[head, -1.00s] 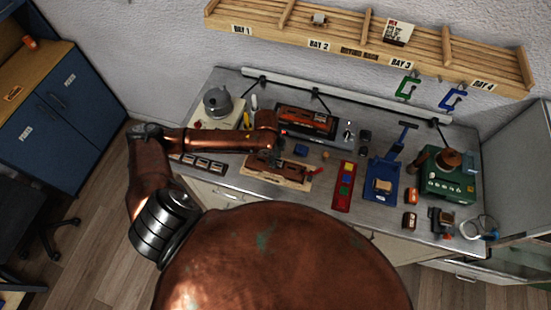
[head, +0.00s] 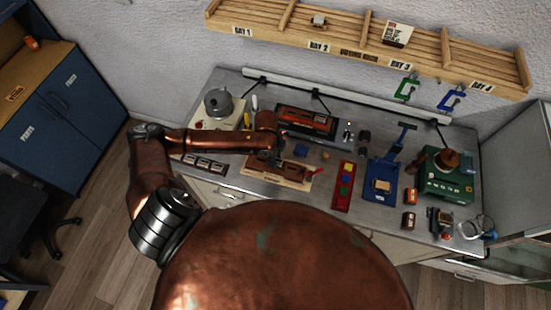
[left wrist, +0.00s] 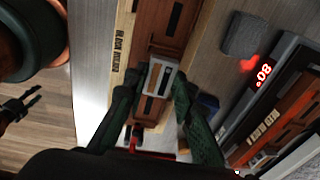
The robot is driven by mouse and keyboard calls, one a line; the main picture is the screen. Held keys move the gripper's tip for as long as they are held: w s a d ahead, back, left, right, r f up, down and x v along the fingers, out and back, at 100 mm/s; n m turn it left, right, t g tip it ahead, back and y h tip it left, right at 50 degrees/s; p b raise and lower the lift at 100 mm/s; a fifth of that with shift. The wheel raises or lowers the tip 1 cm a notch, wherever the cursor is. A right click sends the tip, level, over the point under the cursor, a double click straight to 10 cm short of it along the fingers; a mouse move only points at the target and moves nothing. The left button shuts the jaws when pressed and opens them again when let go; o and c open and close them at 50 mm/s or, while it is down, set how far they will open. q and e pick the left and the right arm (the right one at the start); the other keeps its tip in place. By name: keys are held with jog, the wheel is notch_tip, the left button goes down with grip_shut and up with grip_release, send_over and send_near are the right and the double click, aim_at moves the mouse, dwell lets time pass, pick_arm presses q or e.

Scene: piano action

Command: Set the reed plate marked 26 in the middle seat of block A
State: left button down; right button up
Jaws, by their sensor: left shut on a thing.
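My left gripper (left wrist: 150,95) has dark green fingers and is shut on a small pale metal plate (left wrist: 159,77) with a dark slot. No number is readable on the plate. Beneath and beyond it is a reddish-brown wooden block (left wrist: 180,22) with a dark slot, lying on a pale wood holder (left wrist: 123,45). The plate is over the block; I cannot tell whether it touches a seat. In the head view the block (head: 288,170) sits at the front of the bench, partly hidden by my left arm and gripper.
A device with a red display (left wrist: 263,72) stands behind the holder; in the head view it is the dark unit (head: 308,121). A red tray (head: 343,186) with coloured pieces and a blue stand (head: 382,180) are to the right. A grey pot (head: 219,101) is at the left.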

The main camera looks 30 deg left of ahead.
pick_arm(q)
jog(key=shift+f, duration=0.25)
pick_arm(e)
jog(key=shift+d, duration=0.3)
pick_arm(q)
jog(key=shift+f, duration=0.2)
dwell(0.4)
jog(key=c, duration=1.5)
grip_release()
jog(key=shift+c, duration=0.2)
pick_arm(e)
jog(key=shift+a, duration=0.15)
pick_arm(q)
jog(key=shift+r, duration=0.1)
notch_tip(320, 180, up, 12)
jog(key=s, duration=0.1)
jog(key=shift+a, duration=0.45)
jog(key=shift+f, duration=0.2)
